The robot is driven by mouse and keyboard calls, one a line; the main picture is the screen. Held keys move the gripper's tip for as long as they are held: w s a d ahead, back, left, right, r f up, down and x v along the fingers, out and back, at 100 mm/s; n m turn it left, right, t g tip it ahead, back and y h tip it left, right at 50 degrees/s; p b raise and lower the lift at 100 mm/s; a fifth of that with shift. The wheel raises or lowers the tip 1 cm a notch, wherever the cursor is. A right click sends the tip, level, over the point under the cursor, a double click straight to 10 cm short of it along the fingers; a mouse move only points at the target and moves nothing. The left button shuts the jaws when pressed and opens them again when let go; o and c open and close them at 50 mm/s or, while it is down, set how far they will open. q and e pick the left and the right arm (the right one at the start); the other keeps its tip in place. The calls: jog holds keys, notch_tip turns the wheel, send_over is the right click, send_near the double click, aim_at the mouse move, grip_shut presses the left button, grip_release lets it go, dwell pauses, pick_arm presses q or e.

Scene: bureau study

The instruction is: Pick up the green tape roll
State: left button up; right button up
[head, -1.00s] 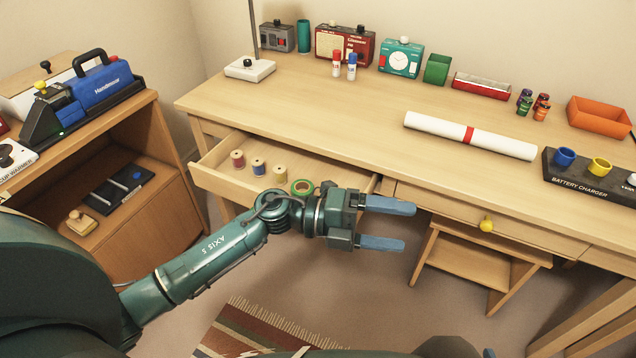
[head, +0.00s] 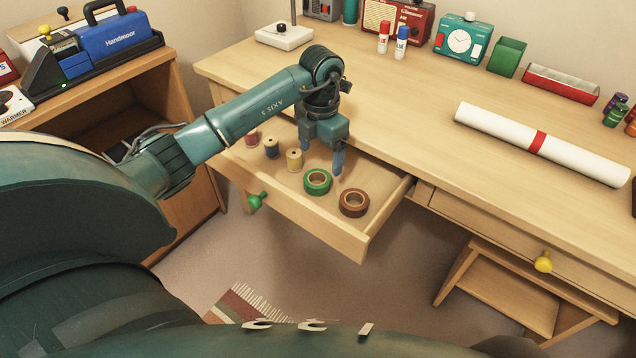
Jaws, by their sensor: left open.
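The green tape roll (head: 317,182) lies flat in the open drawer (head: 313,221), near the drawer's middle. A brown tape roll (head: 354,203) lies just to its right. My left gripper (head: 322,165) is open and points down over the drawer, just behind the green roll. I cannot tell whether a finger touches the roll. The gripper holds nothing that I can see. My right gripper is not in view.
Several thread spools, one of them yellow (head: 294,160), stand in the drawer left of the green roll. The drawer has a green knob (head: 257,201). On the desk (head: 420,110) lies a white paper roll (head: 541,143) with a red band. Red and blue glue sticks (head: 401,42) stand further back.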

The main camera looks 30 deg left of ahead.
aim_at(318, 173)
pick_arm(q)
jog(key=f, duration=0.3)
jog(key=f+b, duration=0.1)
jog(key=f, duration=0.2)
jog(key=shift+s+a+f, duration=0.1)
jog(key=shift+s+f, duration=0.1)
jog(key=shift+f, duration=0.15)
jog(key=c, duration=1.1)
jog(key=shift+r, duration=0.1)
